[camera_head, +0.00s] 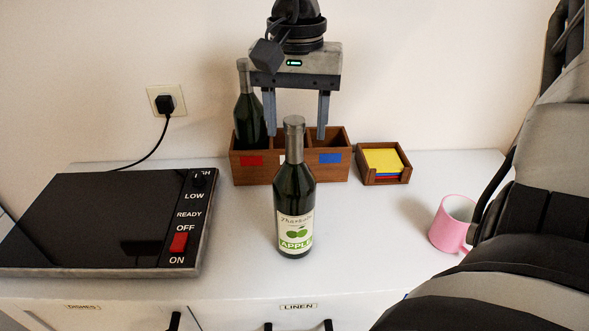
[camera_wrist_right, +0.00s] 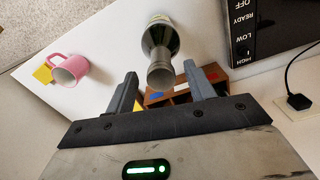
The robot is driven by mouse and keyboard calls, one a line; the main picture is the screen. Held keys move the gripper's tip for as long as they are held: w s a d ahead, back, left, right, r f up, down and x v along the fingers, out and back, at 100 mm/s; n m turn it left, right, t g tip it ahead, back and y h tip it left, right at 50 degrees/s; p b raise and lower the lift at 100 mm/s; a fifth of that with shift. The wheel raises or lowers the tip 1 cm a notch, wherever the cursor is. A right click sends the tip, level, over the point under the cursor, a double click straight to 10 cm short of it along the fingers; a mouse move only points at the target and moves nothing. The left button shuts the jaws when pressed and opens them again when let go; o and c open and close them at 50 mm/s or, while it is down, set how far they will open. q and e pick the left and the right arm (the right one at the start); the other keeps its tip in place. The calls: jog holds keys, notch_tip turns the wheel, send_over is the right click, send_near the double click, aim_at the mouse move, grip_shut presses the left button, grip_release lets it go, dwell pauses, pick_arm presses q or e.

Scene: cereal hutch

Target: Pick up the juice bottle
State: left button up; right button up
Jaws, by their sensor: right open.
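The juice bottle (camera_head: 293,190), dark green glass with a white APPLE label and a grey cap, stands upright on the white counter in the head view. In the right wrist view the bottle (camera_wrist_right: 160,45) is seen from its neck end, beyond the fingers. My right gripper (camera_head: 296,135) hangs fingers down behind and above the bottle, over the wooden box. Its fingers are apart with nothing held between them; they also show in the right wrist view (camera_wrist_right: 160,84). My left gripper is not in view.
A wooden box (camera_head: 291,172) with coloured labels stands behind the bottle, with a second dark bottle (camera_head: 248,115) in its left compartment. A note holder (camera_head: 385,178) and a pink mug (camera_head: 449,224) are to the right. A black hotplate (camera_head: 95,220) takes up the left.

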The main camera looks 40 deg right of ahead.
aim_at(293, 149)
jog(key=f, duration=0.5)
jog(key=shift+s+a+f+p, duration=0.1)
jog(key=shift+a+p, duration=0.2)
jog(key=shift+p, duration=0.1)
grip_shut()
dwell(1.0)
